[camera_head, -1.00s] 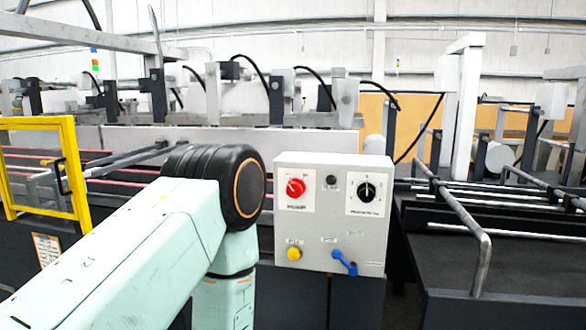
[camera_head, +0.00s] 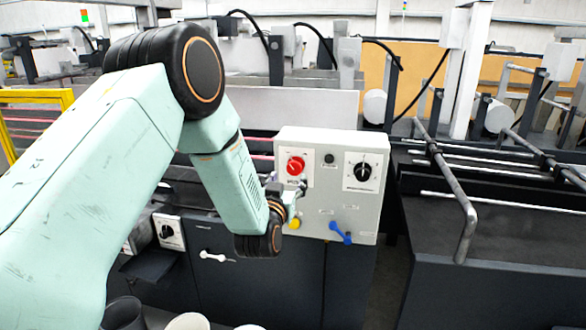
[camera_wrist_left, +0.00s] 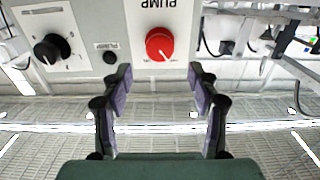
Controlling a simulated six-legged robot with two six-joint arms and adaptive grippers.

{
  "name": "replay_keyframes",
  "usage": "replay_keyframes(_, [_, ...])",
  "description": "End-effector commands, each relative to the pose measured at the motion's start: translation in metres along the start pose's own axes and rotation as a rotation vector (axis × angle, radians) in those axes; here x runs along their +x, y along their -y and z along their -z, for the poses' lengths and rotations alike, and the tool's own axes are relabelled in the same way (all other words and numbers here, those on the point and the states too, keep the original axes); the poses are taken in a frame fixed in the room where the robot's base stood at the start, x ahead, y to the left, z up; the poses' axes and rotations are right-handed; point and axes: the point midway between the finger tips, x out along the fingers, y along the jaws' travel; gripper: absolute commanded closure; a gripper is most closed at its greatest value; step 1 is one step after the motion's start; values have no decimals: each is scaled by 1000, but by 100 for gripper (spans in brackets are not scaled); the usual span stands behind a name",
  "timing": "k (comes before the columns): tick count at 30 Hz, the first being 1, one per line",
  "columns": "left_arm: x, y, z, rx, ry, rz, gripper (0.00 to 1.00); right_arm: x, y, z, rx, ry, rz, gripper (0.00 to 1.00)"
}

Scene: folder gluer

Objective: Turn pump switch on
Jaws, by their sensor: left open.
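The pump switch is a red round knob (camera_head: 295,165) on a white plate at the upper left of a grey control box (camera_head: 362,217). In the left wrist view the red knob (camera_wrist_left: 160,43) is under an upside-down PUMP label, with a pale mark on its lower part. My left gripper (camera_head: 292,194) is in front of the box, just below the red knob. In the left wrist view its open, empty fingers (camera_wrist_left: 158,76) point at the panel, one to each side of the knob's line and apart from it. My right gripper is not in view.
The box also carries a black knob (camera_head: 362,171), a small black button (camera_head: 329,158), a yellow button (camera_head: 294,222) and a blue lever (camera_head: 340,234). A lower panel with another knob (camera_head: 167,231) is at the left. Metal rails (camera_head: 455,195) stand at the right.

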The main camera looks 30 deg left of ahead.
Motion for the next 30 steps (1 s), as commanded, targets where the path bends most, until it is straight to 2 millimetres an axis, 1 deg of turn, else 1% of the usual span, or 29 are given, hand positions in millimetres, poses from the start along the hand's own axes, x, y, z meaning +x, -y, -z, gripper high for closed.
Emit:
replay_keyframes(9, [44,-1,1,-1,0,-1,40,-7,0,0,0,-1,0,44])
replay_keyframes(15, [62,-1,0,-1,1,-1,40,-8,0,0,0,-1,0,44])
replay_keyframes(19, [67,-1,0,-1,2,-1,40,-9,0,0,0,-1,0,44])
replay_keyframes(27, [68,-1,0,-1,3,-2,40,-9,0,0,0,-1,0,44])
replay_keyframes(28, [68,-1,0,-1,3,-2,41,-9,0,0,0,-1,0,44])
replay_keyframes(30, [68,-1,0,-1,3,-2,47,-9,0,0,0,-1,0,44])
